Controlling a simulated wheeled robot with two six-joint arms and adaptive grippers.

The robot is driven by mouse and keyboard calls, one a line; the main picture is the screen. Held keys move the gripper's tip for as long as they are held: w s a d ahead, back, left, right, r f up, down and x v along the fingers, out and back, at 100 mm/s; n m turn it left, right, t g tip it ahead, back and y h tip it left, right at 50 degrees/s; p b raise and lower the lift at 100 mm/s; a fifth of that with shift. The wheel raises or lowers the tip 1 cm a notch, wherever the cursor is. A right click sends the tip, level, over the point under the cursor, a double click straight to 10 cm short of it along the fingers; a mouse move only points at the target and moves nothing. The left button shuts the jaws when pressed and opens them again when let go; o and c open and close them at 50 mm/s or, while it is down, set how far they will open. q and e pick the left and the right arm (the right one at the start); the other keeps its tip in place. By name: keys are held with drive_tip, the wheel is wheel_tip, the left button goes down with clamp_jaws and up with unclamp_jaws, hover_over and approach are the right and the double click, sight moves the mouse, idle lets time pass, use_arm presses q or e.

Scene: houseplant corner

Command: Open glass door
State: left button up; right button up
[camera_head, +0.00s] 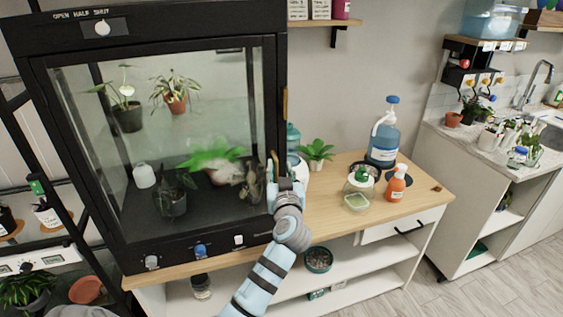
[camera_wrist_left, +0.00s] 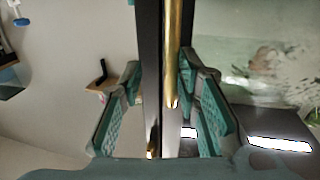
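The glass door (camera_head: 150,100) is a large pane in a black frame on the front of a black plant cabinet; it looks closed. A slim upright brass handle (camera_head: 285,103) sits on the right edge of the frame. My left gripper (camera_head: 286,172) is at that edge, around the handle's lower part. In the left wrist view, the brass handle (camera_wrist_left: 172,50) and black frame edge lie between the spread fingers of my left gripper (camera_wrist_left: 160,85). The fingers stand apart; whether one touches the handle is unclear. My right gripper is not in view.
Potted plants and a white jug (camera_head: 144,175) stand behind the glass. The wooden counter (camera_head: 410,207) right of the cabinet holds a blue bottle (camera_head: 384,140), an orange bottle (camera_head: 396,186), a jar and a small green plant (camera_head: 316,151). Knobs line the cabinet's lower front.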

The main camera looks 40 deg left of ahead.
use_arm(q)
drive_tip(key=shift+w+a+r, duration=0.15)
drive_tip(key=shift+w+a, duration=0.1)
drive_tip(key=shift+a, duration=0.2)
drive_tip(key=shift+s+a+r, duration=0.15)
drive_tip(key=shift+s, duration=0.25)
drive_tip(key=shift+c, duration=0.4)
clamp_jaws()
drive_tip(key=shift+w, duration=0.1)
